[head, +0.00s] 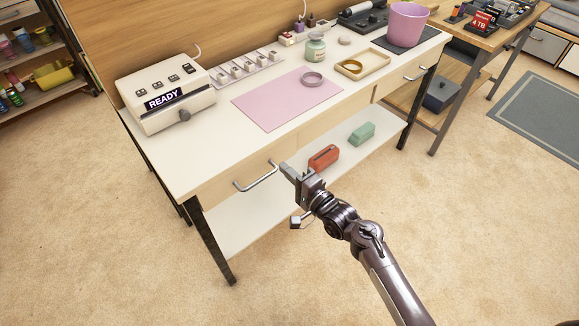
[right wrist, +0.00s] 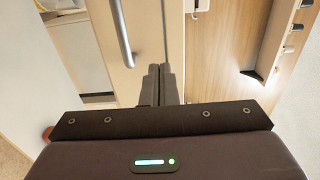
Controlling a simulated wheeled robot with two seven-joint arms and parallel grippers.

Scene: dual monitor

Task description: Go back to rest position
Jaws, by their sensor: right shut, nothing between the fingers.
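My right gripper (head: 287,172) is in front of the desk's front edge, close to the right end of a drawer handle (head: 256,179). Its fingers are together with nothing between them. In the right wrist view the shut fingers (right wrist: 160,84) point at a wooden drawer front (right wrist: 146,40), with the metal handle (right wrist: 121,35) to their left. I cannot tell from the head view whether the gripper touches the drawer front. My left gripper is not in view.
The white desk (head: 185,178) holds a box reading READY (head: 165,98), a pink mat (head: 270,103), a tan tray (head: 372,60) and a pink pot (head: 407,24). A red item (head: 323,157) and a green item (head: 362,133) lie on the lower shelf. The near floor is clear.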

